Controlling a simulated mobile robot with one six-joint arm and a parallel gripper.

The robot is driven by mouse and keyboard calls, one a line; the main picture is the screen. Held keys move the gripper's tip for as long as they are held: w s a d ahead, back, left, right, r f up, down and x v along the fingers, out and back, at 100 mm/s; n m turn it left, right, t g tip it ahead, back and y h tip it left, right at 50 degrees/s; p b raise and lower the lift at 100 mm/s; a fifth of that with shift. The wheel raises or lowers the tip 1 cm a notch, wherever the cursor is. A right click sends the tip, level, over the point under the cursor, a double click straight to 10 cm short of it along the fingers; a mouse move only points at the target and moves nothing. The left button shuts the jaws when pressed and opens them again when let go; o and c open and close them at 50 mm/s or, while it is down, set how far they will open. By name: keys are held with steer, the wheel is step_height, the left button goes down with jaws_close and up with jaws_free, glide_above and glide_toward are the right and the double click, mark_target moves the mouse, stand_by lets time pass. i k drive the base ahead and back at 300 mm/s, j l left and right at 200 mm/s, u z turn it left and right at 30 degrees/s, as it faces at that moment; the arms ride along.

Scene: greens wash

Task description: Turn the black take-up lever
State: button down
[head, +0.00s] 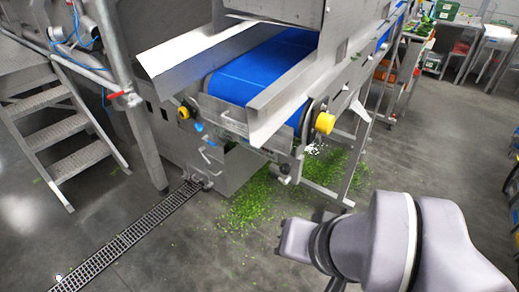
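I cannot make out a black take-up lever in the head view. A conveyor with a blue belt (262,66) comes toward me between sloping steel side guards. A yellow round cap (325,123) sits at the right side of its near end, and a smaller yellow cap (183,113) at the left. Small dark fittings around the right cap are too small to tell apart. My grey arm links fill the lower right, apart from the conveyor. My gripper is not in view.
Green leaf scraps (255,200) lie on the floor under the conveyor. A drain grate (125,238) runs along the floor at left. Metal steps (65,135) and a red-handled valve (117,95) stand at left.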

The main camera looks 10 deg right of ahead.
mark_target(284, 181)
steer(key=j, duration=0.15)
steer(key=i+j+z, duration=0.2)
steer(key=j, duration=0.2)
steer(key=i+j+z, duration=0.2)
steer(key=j, duration=0.2)
steer(key=j+z, duration=0.2)
steer(key=j, duration=0.2)
steer(key=i+j+z, duration=0.15)
steer(key=j, duration=0.3)
steer(key=j+z, duration=0.2)
steer(key=j, duration=0.25)
steer(key=i, duration=0.05)
